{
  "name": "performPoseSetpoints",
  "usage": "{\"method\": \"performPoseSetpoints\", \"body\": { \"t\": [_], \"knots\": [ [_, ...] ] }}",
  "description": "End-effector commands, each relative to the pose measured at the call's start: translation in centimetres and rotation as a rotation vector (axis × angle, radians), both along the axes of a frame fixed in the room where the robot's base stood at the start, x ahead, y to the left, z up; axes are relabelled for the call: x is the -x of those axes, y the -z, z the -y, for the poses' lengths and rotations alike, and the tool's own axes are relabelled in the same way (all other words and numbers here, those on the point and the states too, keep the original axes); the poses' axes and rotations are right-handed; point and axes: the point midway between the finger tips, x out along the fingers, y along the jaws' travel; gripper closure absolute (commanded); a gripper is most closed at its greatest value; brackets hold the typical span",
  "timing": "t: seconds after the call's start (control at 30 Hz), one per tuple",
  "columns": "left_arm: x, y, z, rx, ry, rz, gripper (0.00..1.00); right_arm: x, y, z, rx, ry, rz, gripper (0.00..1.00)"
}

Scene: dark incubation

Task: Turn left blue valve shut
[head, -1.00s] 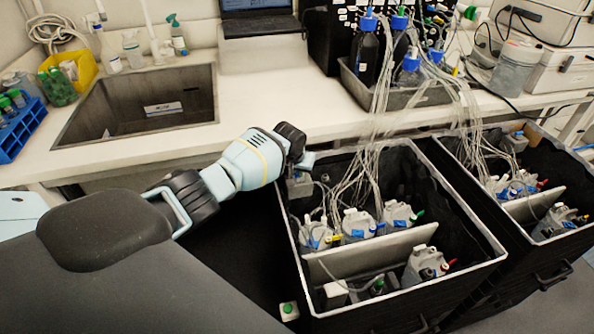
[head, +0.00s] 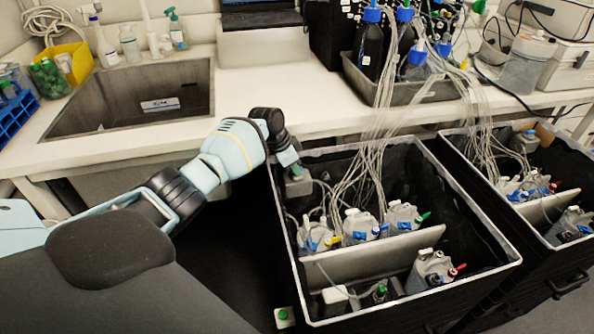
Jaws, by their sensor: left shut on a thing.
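The black crate with a pale rim (head: 483,275) stands in front of the bench and holds several grey-white bottles with tubes. The left bottle of its middle row (head: 316,233) has a blue valve (head: 309,246). More blue valves show on the bottles to its right. My left gripper (head: 292,166) is at the crate's back left corner, above a grey container (head: 298,184), behind and apart from that row. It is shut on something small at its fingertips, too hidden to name. My right gripper is not in view.
A white divider (head: 375,260) crosses the crate, with more bottles in front. Thin clear tubes (head: 380,130) hang from the bench tray (head: 435,90) into the crate. A second crate (head: 565,160) stands at the right. A sink (head: 75,122) is at back left.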

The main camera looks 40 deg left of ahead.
Motion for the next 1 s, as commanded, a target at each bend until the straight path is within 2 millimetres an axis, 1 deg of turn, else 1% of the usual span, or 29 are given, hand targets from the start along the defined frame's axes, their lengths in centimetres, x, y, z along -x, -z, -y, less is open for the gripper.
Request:
{"method": "performPoseSetpoints", "body": {
  "t": [0.03,0.3,0.87,0.9,1.0],
  "knots": [
    [0.06,0.41,-0.04,0.001,0.024,-0.004,1.00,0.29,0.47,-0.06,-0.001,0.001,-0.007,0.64],
    [0.02,0.18,-0.06,-0.001,0.122,-0.003,1.00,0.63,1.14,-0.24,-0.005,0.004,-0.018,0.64],
    [0.02,0.05,-0.06,-0.001,0.147,-0.003,1.00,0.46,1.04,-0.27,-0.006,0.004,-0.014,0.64],
    [0.02,0.05,-0.07,-0.001,0.147,-0.003,0.82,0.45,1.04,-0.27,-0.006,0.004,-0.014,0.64],
    [0.01,0.04,-0.07,-0.002,0.147,-0.002,0.69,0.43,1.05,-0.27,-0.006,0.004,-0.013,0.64]
  ]
}}
